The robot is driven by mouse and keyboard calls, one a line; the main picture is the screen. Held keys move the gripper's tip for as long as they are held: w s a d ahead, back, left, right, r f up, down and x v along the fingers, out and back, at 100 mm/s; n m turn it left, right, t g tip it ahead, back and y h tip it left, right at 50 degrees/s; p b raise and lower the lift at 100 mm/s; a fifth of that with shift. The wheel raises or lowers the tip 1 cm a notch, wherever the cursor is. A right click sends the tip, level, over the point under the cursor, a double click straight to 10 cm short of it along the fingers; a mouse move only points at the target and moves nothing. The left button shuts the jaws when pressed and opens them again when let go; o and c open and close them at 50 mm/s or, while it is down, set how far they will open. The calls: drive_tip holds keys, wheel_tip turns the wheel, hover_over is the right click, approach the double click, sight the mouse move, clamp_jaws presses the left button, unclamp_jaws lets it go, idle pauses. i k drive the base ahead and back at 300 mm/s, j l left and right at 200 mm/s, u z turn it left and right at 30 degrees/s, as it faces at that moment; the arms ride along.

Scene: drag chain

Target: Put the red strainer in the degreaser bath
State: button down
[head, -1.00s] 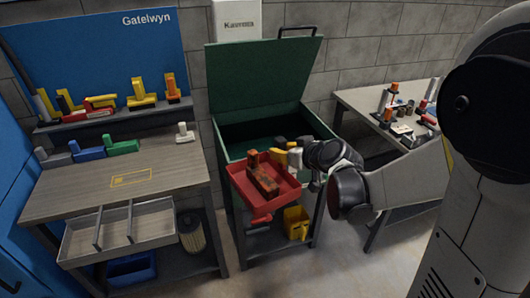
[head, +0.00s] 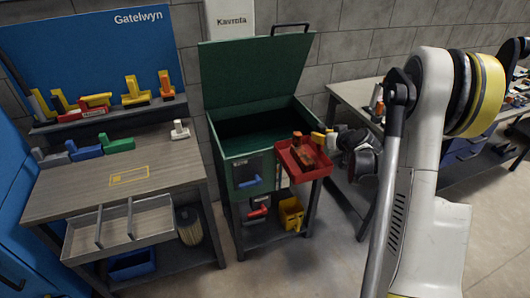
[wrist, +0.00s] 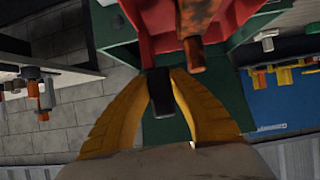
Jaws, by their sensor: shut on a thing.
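The red strainer (head: 290,168) is a shallow red tray with a rusty, orange-brown part (head: 303,145) in it. My gripper (head: 327,138) is on its right side in the head view. In the wrist view, the yellow fingers of my gripper (wrist: 160,90) are shut on the strainer's black handle (wrist: 159,95). The red tray (wrist: 152,18) and rusty part (wrist: 190,35) show beyond it. The degreaser bath (head: 233,155) is a green tank with its lid (head: 258,82) open. The strainer is in front of its right front corner in the head view, not inside; its height above the rim is unclear.
A workbench (head: 75,185) with an open drawer (head: 150,220) stands left. Below the bath is a yellow bin (head: 291,214). A second table (head: 350,95) is at right, behind my arm. The raised lid closes off the back of the bath; its opening looks clear.

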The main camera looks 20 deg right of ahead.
sight(261, 145)
drive_tip(key=i, duration=1)
